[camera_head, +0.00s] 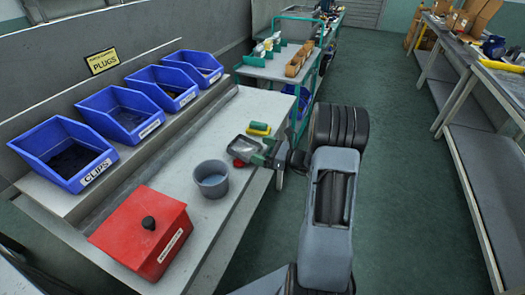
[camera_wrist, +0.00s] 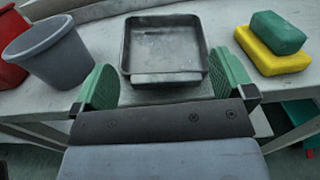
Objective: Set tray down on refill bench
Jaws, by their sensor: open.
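The tray (camera_wrist: 165,48) is a shallow, empty, grey metal pan with a raised rim. In the wrist view it lies level on the light grey bench (camera_wrist: 225,18), close to the bench's front edge. My gripper (camera_wrist: 163,72) is open at the tray's near side, with one green finger near each front corner. The fingers look apart from the tray's walls. In the head view the tray (camera_head: 246,146) is small on the right edge of the bench (camera_head: 212,135), with my gripper (camera_head: 271,154) beside it, partly hidden by my wrist.
A grey bucket (camera_head: 211,179) and a red lidded box (camera_head: 143,231) stand nearer on the bench. A yellow block with a green one on it (camera_wrist: 277,45) lies right of the tray. Blue bins (camera_head: 65,152) line the back. A green-framed cart (camera_head: 275,70) stands beyond.

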